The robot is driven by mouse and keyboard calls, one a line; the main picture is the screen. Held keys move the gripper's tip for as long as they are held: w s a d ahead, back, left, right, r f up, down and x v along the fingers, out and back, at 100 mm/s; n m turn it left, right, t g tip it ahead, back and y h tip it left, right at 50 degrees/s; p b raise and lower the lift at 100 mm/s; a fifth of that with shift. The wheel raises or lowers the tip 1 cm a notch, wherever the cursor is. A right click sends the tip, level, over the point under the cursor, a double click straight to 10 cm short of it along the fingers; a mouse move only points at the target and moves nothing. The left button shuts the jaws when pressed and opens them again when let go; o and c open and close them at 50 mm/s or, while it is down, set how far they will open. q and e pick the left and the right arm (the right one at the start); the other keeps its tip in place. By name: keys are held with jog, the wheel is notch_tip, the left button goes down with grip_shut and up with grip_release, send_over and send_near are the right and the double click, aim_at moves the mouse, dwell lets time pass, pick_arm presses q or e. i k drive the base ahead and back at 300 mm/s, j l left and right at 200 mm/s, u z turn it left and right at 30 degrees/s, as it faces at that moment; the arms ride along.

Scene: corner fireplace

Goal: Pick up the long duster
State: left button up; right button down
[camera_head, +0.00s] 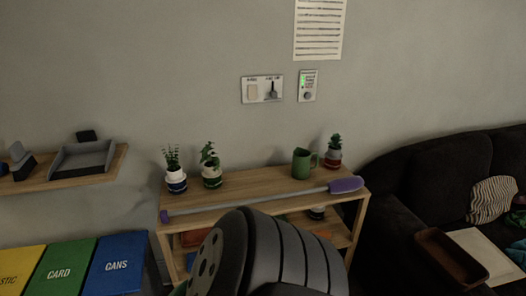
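The long duster (346,185) lies along the front edge of the wooden shelf top (245,185). Its thicker purple head is at the right end, its thin pale grey pole runs left, and a small purple tip is at the left end. A dark ribbed link of my own arm fills the bottom middle, in front of the lower shelf. Neither of my grippers shows in the head view, so I cannot see whether they are open or shut. Nothing is seen holding the duster.
Potted plants (174,170), (211,165), (334,152) and a green mug (302,164) stand behind the duster. Recycling bins (115,262) are at lower left, below a wall shelf (100,172). A dark sofa (400,210) with a brown tray (450,258) is on the right.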

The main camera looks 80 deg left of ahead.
aim_at(352, 183)
jog(key=u, duration=2.6)
